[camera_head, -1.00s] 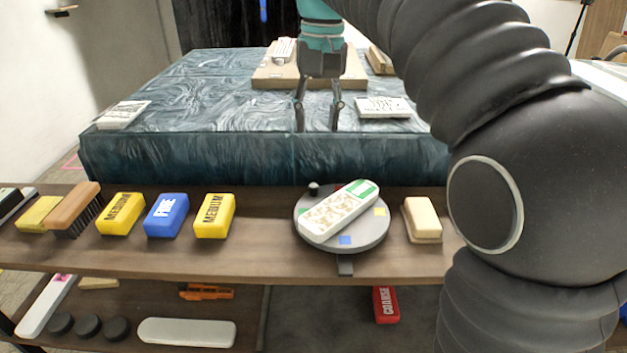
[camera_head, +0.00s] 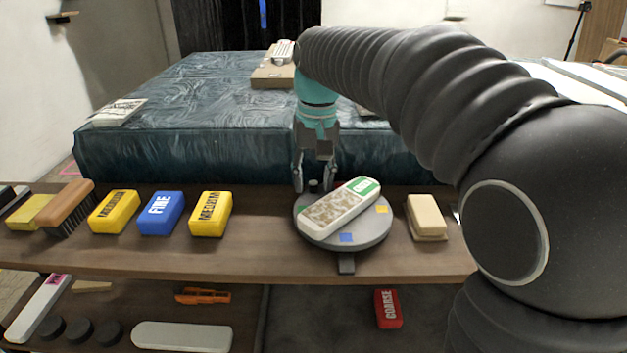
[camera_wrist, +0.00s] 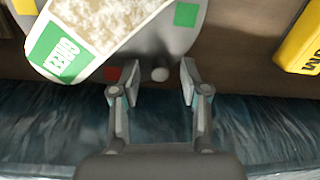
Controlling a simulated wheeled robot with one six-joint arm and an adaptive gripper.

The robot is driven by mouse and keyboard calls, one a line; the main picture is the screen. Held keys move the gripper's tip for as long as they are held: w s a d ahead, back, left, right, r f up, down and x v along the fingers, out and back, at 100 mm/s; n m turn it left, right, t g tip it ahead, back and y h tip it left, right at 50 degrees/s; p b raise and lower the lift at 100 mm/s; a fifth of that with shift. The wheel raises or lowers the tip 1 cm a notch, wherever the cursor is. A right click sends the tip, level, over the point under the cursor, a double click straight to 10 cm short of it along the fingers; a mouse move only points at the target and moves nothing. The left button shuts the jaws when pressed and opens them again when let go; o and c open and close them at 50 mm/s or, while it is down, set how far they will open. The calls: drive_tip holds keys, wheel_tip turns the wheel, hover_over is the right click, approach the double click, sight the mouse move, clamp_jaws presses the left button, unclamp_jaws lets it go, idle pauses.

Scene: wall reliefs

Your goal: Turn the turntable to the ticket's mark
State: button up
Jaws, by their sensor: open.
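The round grey turntable (camera_head: 367,237) sits on the wooden shelf. It bears a blue patch, a yellow patch and a small dark knob (camera_head: 313,186) at its far left rim. A long box with a green end (camera_head: 340,206) lies across it. In the wrist view the turntable (camera_wrist: 183,45) also shows a red and a green patch, and the knob (camera_wrist: 160,74) is between the fingertips, a little ahead. The box's end in the wrist view (camera_wrist: 60,55) reads "GREEN". My gripper (camera_head: 313,187) is open around the knob's sides, at the shelf's back edge.
Yellow blocks (camera_head: 210,214) and a blue block (camera_head: 161,213) stand left of the turntable, with a brush (camera_head: 68,207) further left. A beige block (camera_head: 427,217) is close on its right. The blue-green carved slab (camera_head: 230,150) rises behind the shelf.

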drive_tip(key=shift+f, duration=0.1)
clamp_jaws()
drive_tip(key=shift+s+a, duration=0.1)
drive_tip(key=shift+a, duration=0.1)
idle(0.3)
